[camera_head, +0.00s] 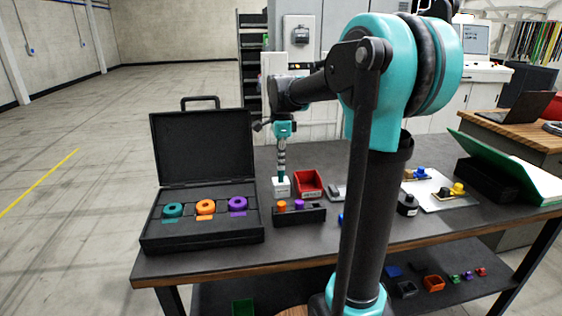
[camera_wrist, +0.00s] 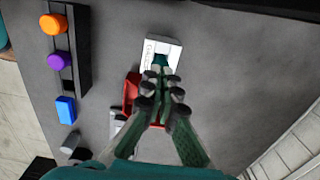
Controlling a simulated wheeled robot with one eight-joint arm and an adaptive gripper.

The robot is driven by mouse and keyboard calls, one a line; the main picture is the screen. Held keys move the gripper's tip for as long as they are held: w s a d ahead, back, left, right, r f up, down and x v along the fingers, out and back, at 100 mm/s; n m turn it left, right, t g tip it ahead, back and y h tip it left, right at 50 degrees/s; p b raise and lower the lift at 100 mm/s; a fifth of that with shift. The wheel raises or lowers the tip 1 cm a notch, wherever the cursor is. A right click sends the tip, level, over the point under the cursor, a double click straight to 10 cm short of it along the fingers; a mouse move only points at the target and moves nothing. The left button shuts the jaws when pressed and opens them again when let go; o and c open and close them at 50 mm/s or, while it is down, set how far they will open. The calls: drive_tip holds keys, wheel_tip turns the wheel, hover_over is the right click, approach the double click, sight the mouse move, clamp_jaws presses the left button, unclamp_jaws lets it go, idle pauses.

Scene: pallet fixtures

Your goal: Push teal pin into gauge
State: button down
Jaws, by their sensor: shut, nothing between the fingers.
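The white gauge block (camera_head: 281,190) stands on the dark table, left of the red bin. In the wrist view the gauge (camera_wrist: 151,47) lies just ahead of my fingertips. The teal pin (camera_wrist: 160,60) shows as a small teal patch at the gauge, partly hidden by my fingers; how deep it sits I cannot tell. In the head view a bit of teal (camera_head: 281,178) shows above the gauge. My gripper (camera_head: 281,170) points down over the gauge, its fingers together and empty. In the wrist view my fingertips (camera_wrist: 160,74) are close to or touching the pin top; I cannot tell which.
A black rack (camera_head: 312,215) holds an orange pin (camera_head: 282,206) and a purple pin (camera_head: 299,204). The red bin (camera_head: 308,183) is right beside the gauge. An open black case (camera_head: 203,149) with teal, orange and purple rings stands at left.

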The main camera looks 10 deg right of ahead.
idle(0.4)
wheel_tip(320, 180, up, 8)
idle(0.9)
